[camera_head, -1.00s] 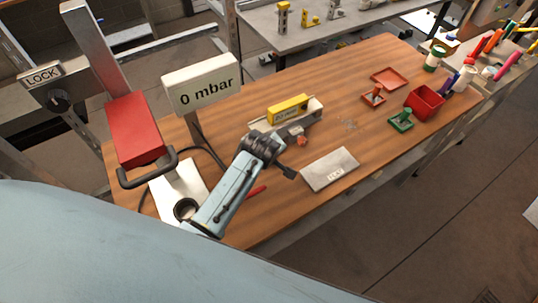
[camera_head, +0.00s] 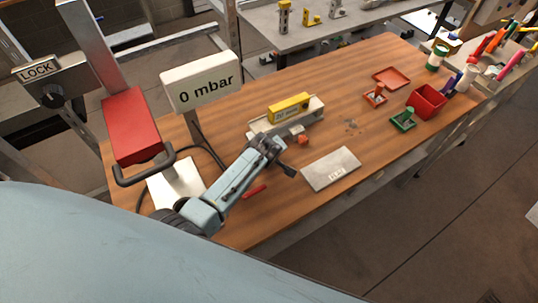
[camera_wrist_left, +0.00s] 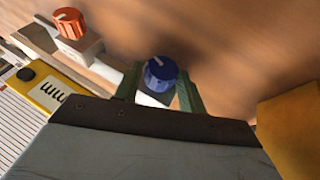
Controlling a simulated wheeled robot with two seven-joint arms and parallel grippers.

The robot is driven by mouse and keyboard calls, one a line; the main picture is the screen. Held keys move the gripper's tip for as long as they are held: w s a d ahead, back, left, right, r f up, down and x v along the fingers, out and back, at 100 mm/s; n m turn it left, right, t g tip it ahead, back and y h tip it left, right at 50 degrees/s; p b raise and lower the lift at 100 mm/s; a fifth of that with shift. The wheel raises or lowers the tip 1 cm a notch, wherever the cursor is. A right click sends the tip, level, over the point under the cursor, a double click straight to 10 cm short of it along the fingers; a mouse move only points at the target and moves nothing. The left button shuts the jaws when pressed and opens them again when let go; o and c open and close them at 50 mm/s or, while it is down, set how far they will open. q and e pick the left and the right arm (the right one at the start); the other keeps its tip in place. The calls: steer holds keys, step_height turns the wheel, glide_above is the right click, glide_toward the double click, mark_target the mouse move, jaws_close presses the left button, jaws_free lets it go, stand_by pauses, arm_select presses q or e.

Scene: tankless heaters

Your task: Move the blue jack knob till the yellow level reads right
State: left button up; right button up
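The yellow level (camera_head: 289,106) lies on a pale metal bar on the wooden bench; its reading is too small to tell. In the left wrist view part of the yellow level (camera_wrist_left: 50,92) shows at the left. The blue jack knob (camera_wrist_left: 160,73), with a pale pointer line, shows between the green fingertips of my left gripper (camera_wrist_left: 158,86). The fingers stand apart on either side of it; I cannot tell whether they touch it. In the head view my gripper hides the blue knob. An orange knob (camera_wrist_left: 69,24) is farther left, also in the head view (camera_head: 303,139). My right gripper is out of view.
A "0 mbar" display (camera_head: 203,82) and a red box with a black handle (camera_head: 132,126) stand left of the level. A grey plate (camera_head: 331,169) lies to the right. A red bin (camera_head: 427,101) is at the far right. An orange-yellow block (camera_wrist_left: 292,130) fills the wrist view's right edge.

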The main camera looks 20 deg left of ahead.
arm_select(q)
steer(key=c, duration=0.7)
steer(key=shift+o, duration=0.2)
steer(key=shift+w+d+g+y, duration=0.15)
steer(key=shift+g+y, duration=0.35)
steer(key=shift+g, duration=0.2)
steer(key=shift+w+m+g+y+b, duration=0.15)
steer(key=shift+m+g+y+b, duration=0.25)
steer(key=shift+g+y+b, duration=0.5)
steer(key=shift+w+d+m+g+y+b, duration=0.1)
steer(key=shift+m+g+y+b, duration=0.2)
steer(key=shift+g+y+b, duration=1.1)
steer(key=shift+t+h+b, duration=0.4)
steer(key=shift+h+b, duration=0.05)
steer(key=shift+h, duration=0.25)
steer(key=o, duration=0.7)
